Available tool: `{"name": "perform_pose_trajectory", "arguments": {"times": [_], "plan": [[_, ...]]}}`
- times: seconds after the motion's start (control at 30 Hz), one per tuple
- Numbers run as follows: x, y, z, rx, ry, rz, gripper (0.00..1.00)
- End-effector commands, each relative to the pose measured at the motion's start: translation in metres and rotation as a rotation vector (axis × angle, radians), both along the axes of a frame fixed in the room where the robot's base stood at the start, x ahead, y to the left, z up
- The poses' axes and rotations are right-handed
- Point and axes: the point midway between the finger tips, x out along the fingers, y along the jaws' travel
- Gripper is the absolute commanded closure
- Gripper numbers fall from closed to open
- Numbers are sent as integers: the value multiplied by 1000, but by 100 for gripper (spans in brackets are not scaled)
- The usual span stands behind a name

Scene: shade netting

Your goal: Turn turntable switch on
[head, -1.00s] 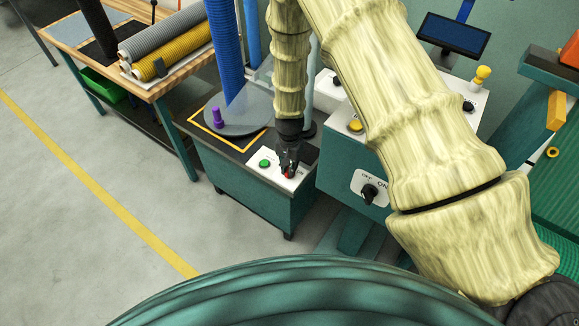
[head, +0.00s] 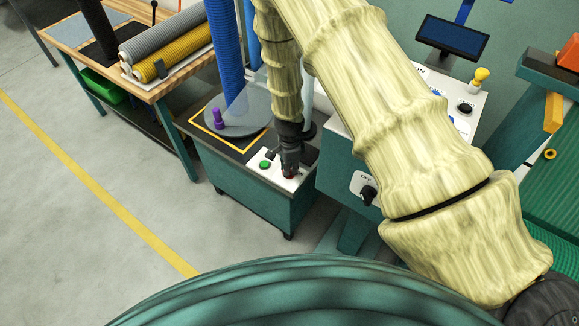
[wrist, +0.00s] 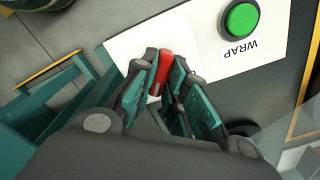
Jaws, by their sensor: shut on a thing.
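The turntable (head: 240,118) is a grey disc on top of a low green cabinet (head: 250,205). A white panel (head: 272,168) at the cabinet's front edge carries a red switch part, which shows in the wrist view (wrist: 160,72). My gripper (head: 289,174) points down at this panel. In the wrist view my gripper (wrist: 163,74) has its fingers closed on either side of the red part. The fingers hide much of the switch, and I cannot read its label or setting.
A green button (wrist: 241,19) labelled WRAP sits beside the switch. A purple peg (head: 217,117) and blue rolls (head: 225,50) stand at the turntable. A control box (head: 345,175) with a black OFF knob (head: 369,194) stands close on the right. Open floor (head: 70,220) lies left.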

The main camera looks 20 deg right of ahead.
Motion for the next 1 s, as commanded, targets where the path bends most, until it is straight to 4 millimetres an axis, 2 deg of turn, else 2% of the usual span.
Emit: {"name": "perform_pose_trajectory", "arguments": {"times": [0.3,0.77,0.8,0.9,1.0], "plan": [[0,0,0,-1,-1,-96,100],[1,0,0,0,-1,-111,100],[1,0,0,0,-1,-111,84],[1,0,0,0,-1,-110,66],[0,0,0,0,-1,-110,64]]}}
